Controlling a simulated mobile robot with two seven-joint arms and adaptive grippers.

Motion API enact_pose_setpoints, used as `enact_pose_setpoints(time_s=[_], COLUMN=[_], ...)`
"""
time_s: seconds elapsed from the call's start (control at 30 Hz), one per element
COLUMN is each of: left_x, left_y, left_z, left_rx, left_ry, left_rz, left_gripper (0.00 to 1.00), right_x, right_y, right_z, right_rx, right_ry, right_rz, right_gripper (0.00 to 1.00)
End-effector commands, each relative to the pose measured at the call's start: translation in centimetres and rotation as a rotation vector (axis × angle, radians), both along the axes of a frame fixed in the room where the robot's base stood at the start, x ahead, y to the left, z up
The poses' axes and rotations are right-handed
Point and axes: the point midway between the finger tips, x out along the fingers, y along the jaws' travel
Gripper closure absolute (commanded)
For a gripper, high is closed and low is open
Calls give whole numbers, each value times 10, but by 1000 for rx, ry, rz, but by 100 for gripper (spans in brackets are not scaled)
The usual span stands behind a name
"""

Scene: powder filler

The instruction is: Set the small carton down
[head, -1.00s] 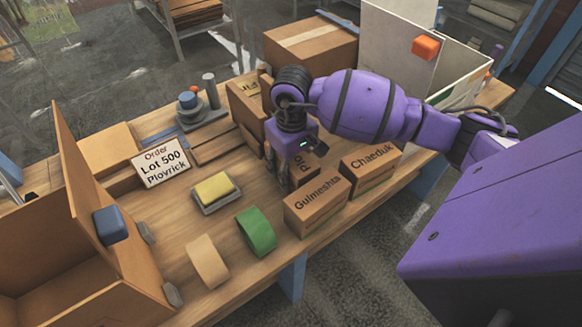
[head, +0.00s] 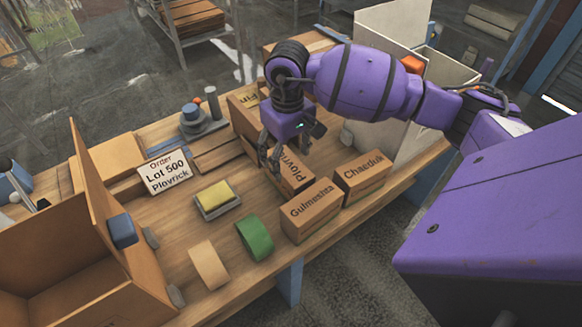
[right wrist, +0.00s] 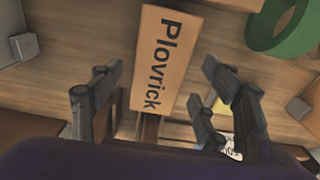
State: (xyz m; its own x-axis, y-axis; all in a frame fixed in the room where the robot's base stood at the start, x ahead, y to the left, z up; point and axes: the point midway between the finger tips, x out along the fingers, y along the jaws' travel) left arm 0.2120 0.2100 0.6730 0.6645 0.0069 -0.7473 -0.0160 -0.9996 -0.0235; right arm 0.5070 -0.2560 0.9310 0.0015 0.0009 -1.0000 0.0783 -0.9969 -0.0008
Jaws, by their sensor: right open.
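The small carton marked Plovrick (head: 297,178) rests on the wooden table (head: 181,255), behind the Gulmeshta carton (head: 311,214) and left of the Chaeduk carton (head: 361,179). My right gripper (head: 269,165) is just above and beside it, fingers pointing down, partly covering it in the head view. In the right wrist view the Plovrick carton (right wrist: 165,62) lies between the spread fingers of the right gripper (right wrist: 161,68), with visible gaps on both sides. The right gripper is open and empty. My left gripper is out of view.
An order card (head: 165,171) reads Lot 500 Plovrick. A large open carton (head: 98,205) stands left. Another carton (head: 246,118) stands behind the gripper.

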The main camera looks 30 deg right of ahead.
Motion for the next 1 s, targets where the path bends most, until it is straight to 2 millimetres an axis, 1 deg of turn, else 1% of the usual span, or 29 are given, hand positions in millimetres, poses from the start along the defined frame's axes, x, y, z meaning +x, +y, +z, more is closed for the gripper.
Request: enact_pose_setpoints(time_s=[0.03, 0.1, 0.17, 0.23, 0.27, 0.33, 0.43, 0.57, 1.0], left_x=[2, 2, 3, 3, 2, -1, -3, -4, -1], left_y=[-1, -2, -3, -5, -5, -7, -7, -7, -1], left_z=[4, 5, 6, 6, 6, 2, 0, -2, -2], left_rx=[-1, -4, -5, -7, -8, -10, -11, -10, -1], left_ry=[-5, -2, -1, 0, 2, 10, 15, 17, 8], left_rz=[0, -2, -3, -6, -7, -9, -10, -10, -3], left_gripper=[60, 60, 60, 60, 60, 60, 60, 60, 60], right_x=[1, 1, 0, 0, 1, 6, 7, 8, 8], right_y=[0, 0, 0, 0, 0, -1, -1, -2, -2], right_z=[14, 23, 28, 33, 34, 40, 44, 49, 60], right_rx=[-1, -1, -2, -1, -1, -5, -6, -3, 11], right_ry=[-8, -5, -3, -2, -3, -15, -17, -22, -21], right_rz=[0, 0, 0, 0, 0, 2, -97, -339, -1302], right_gripper=[31, 31, 31, 27, 27, 27, 27, 27, 27])
